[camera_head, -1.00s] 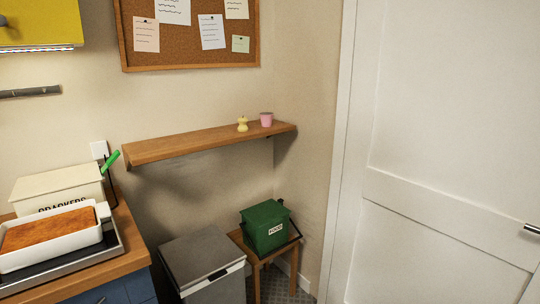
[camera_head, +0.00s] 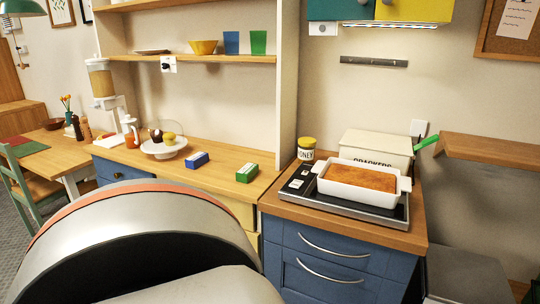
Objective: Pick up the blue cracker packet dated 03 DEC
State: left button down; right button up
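A small blue packet (camera_head: 196,160) with a pale label lies on the wooden counter, left of a similar green packet (camera_head: 247,173). Any date on either packet is too small to read. A cream box (camera_head: 376,148) marked CRACKERS stands at the back of the right-hand counter, behind a white baking dish (camera_head: 357,195); its contents are hidden. Neither of my grippers is in view.
A large rounded grey and orange shape, probably part of my own body, fills the lower left. A honey jar (camera_head: 306,148), a fruit bowl (camera_head: 164,148) and a red-orange jug (camera_head: 131,132) stand on the counters. A shelf (camera_head: 190,59) runs above. Counter around the packets is clear.

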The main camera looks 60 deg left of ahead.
aim_at(197, 160)
jog(key=u, duration=2.55)
jog(key=j+z, duration=0.1)
jog(key=z, duration=0.35)
jog(key=i+j+z, duration=0.15)
jog(key=z, duration=0.25)
jog(key=j+z, duration=0.1)
jog(key=z, duration=0.35)
jog(key=j+z, duration=0.3)
jog(key=j, duration=0.15)
jog(key=j+z, duration=0.3)
jog(key=j, duration=0.2)
jog(key=j+z, duration=0.15)
jog(key=j, duration=0.35)
jog(key=k+j+z, duration=0.15)
jog(key=j, duration=0.8)
jog(key=k+j+z, duration=0.1)
jog(key=j, duration=0.4)
